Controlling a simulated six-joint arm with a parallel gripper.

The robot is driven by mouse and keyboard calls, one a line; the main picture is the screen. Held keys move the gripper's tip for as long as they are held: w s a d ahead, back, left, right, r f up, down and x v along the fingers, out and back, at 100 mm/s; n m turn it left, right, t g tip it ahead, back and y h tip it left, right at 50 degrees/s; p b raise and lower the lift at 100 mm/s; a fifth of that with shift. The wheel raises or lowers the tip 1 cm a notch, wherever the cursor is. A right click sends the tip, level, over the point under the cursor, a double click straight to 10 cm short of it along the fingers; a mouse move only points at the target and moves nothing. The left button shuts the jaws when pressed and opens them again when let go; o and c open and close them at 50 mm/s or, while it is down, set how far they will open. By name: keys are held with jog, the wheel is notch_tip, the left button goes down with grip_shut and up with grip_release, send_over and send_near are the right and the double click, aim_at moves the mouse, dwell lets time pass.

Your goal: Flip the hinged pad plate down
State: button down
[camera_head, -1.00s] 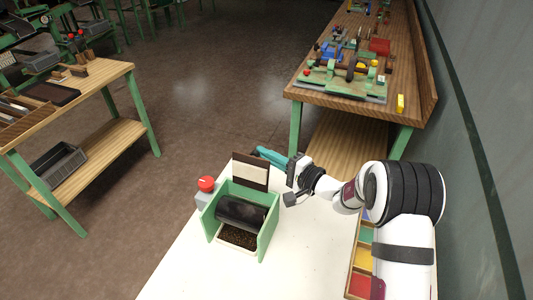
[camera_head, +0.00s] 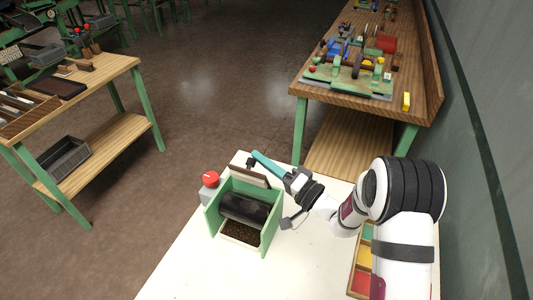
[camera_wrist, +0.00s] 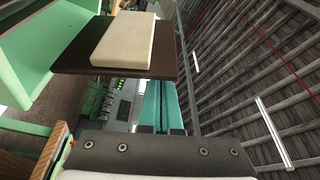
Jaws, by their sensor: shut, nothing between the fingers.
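The hinged pad plate (camera_head: 248,175) is a dark brown board at the back top edge of the green drum box (camera_head: 270,238). In the head view it shows as a narrow, foreshortened strip, tilted rather than upright. The wrist view shows the plate (camera_wrist: 165,62) with its cream pad (camera_wrist: 124,42). My gripper (camera_head: 256,156) has teal fingers, shut and empty, reaching across just behind and above the plate. The fingers also show in the wrist view (camera_wrist: 158,105), their far part hidden by the plate. I cannot tell whether they touch it.
The black drum (camera_head: 245,208) lies in the box above dark granules (camera_head: 242,232). A red button (camera_head: 210,179) stands to the left. A tray with coloured compartments (camera_head: 362,255) is at the right. The white table (camera_head: 190,262) is clear in front.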

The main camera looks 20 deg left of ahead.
jog(key=s, duration=0.3)
jog(key=shift+s+f, duration=0.1)
jog(key=shift+f, duration=0.1)
jog(key=shift+s+f, duration=0.35)
jog(key=shift+s, duration=0.35)
jog(key=shift+s+f, duration=0.35)
jog(key=shift+s, duration=0.3)
jog(key=shift+s+f, duration=1)
jog(key=shift+f, duration=0.05)
jog(key=shift+s+f, duration=0.35)
jog(key=shift+f, duration=0.25)
jog(key=shift+s+f, duration=0.35)
jog(key=shift+f, duration=0.2)
jog(key=shift+s+f, duration=0.1)
notch_tip(320, 180, up, 4)
send_near(266, 178)
jog(key=s+a+f, duration=0.2)
jog(key=shift+a+f, duration=0.2)
jog(key=shift+f, duration=0.2)
